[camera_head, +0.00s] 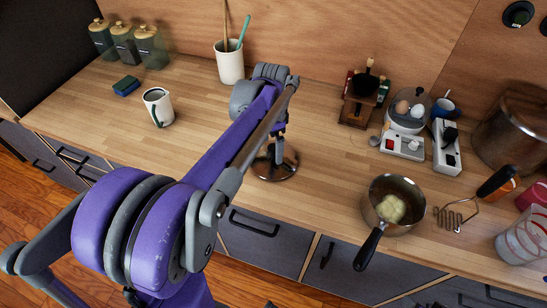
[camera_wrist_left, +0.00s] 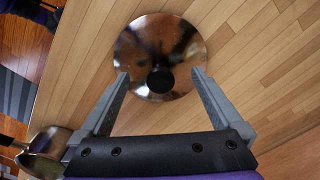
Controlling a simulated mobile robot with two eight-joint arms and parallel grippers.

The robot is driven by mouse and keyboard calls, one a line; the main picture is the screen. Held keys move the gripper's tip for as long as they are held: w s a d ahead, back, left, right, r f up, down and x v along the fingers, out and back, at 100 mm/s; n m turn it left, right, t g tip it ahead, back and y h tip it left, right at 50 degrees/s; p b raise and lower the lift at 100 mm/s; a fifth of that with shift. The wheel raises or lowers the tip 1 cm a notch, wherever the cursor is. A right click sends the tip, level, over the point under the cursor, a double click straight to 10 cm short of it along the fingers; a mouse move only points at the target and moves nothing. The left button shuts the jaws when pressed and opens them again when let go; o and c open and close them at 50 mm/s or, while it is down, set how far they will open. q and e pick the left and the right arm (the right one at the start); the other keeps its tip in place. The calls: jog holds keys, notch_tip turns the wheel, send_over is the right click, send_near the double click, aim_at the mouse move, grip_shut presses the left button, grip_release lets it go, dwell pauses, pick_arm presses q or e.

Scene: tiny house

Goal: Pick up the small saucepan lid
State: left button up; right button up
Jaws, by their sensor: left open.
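The small saucepan lid (camera_head: 265,170) is a shiny round metal disc lying flat on the wooden counter, partly hidden behind my left gripper. In the left wrist view the lid (camera_wrist_left: 145,40) shows whole, with its dark round knob (camera_wrist_left: 160,80) near its lower edge. My left gripper (camera_head: 279,150) points down over the lid. In the left wrist view its two fingers (camera_wrist_left: 160,74) are spread apart, one on each side of the knob, with nothing held. I cannot tell how far above the counter the fingertips are. My right gripper is in neither view.
A saucepan (camera_head: 374,205) with pale food and a black handle stands right of the lid. A mug (camera_head: 158,108) and utensil crock (camera_head: 230,65) are left. Counter around the lid is clear.

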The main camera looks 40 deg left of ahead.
pick_arm(q)
notch_tip(320, 180, down, 3)
jog(key=shift+r, duration=0.2)
jog(key=shift+s+d, duration=0.1)
grip_shut()
dwell(0.4)
